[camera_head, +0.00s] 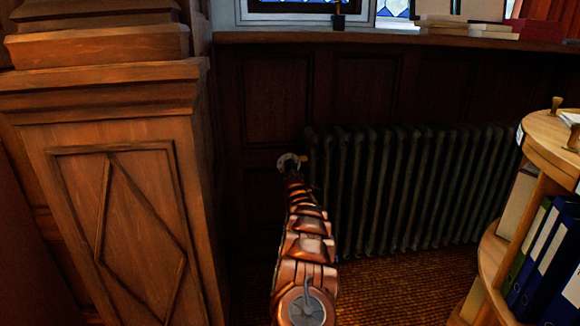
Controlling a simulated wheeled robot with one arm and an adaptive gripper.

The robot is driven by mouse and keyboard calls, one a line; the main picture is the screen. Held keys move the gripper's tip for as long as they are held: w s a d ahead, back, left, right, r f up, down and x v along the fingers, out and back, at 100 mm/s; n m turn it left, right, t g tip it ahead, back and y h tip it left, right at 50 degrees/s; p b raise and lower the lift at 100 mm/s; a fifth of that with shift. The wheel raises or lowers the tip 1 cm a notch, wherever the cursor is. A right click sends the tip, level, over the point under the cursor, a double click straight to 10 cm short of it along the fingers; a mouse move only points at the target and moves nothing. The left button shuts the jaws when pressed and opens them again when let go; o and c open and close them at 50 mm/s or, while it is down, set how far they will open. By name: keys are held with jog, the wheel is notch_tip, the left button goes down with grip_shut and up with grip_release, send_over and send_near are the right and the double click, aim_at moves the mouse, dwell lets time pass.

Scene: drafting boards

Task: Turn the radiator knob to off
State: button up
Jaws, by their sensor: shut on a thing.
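The dark ribbed radiator (415,190) stands against the wood panelling under the ledge. My copper-coloured arm reaches forward to the radiator's left end. My gripper (291,164) is at the end of it, small and far from the camera, shut on the radiator knob. A pale grey rounded piece shows there, just left of the first radiator rib; I cannot tell how much of it is knob and how much is gripper. The knob's markings and turn position cannot be made out.
A carved wooden pillar (120,190) stands close on the left. A round wooden shelf unit (550,135) with binders (540,255) stands at the right. Books and boxes (465,28) lie on the ledge (370,39) above. Woven carpet (400,285) is clear before the radiator.

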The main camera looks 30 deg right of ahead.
jog(key=shift+r+m+p, duration=0.15)
jog(key=shift+m+p, duration=1.1)
jog(key=shift+m, duration=2.35)
jog(key=o, duration=1.2)
jog(key=shift+s, duration=0.15)
